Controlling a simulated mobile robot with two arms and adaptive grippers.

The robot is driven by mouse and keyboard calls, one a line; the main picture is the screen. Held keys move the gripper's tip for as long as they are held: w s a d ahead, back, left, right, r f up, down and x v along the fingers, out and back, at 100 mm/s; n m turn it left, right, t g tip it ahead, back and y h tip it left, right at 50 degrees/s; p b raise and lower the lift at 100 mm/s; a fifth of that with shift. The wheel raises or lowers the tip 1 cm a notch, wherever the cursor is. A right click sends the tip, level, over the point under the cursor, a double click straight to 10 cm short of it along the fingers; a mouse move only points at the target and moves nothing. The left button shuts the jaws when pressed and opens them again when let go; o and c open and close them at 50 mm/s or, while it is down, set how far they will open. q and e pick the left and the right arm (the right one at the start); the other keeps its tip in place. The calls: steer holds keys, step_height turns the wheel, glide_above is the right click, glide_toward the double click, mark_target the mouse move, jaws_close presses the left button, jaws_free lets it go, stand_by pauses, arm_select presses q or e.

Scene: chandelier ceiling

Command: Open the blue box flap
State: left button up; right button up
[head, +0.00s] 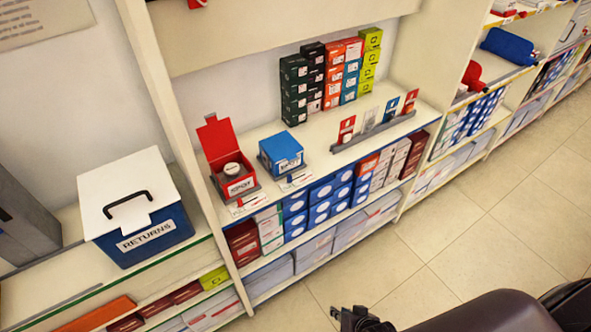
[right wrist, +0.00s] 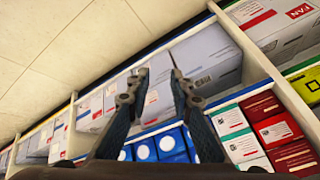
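A small blue box (head: 281,152) with a white front label stands on the middle shelf, its top flap down. To its left a red box (head: 233,176) stands with its flap up and a round item in its opening. My right gripper (head: 352,316) is at the bottom edge of the head view, low over the floor and well away from the blue box. In the right wrist view my right gripper (right wrist: 158,78) has its fingers apart with nothing between them. The blue box cannot be made out there. My left gripper is not in view.
A blue returns bin (head: 148,238) with a white lid stands at the left. Behind the blue box are stacked cartons (head: 321,77), and right of it a grey rack (head: 373,132) holds small items. The tiled floor (head: 460,240) in front is clear.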

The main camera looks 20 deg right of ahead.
steer(key=w+r+m+t+b, duration=0.2)
steer(key=w+r+m+t, duration=0.15)
steer(key=w+r, duration=0.75)
steer(key=m+t+y+b, duration=0.4)
steer(key=m+t+b, duration=0.1)
steer(key=m+t, duration=0.2)
glide_toward(283, 148)
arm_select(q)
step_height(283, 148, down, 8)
arm_select(e)
steer(key=shift+x, duration=1.45)
steer(key=shift+a+f, duration=0.1)
steer(key=shift+a, duration=0.1)
jaws_close()
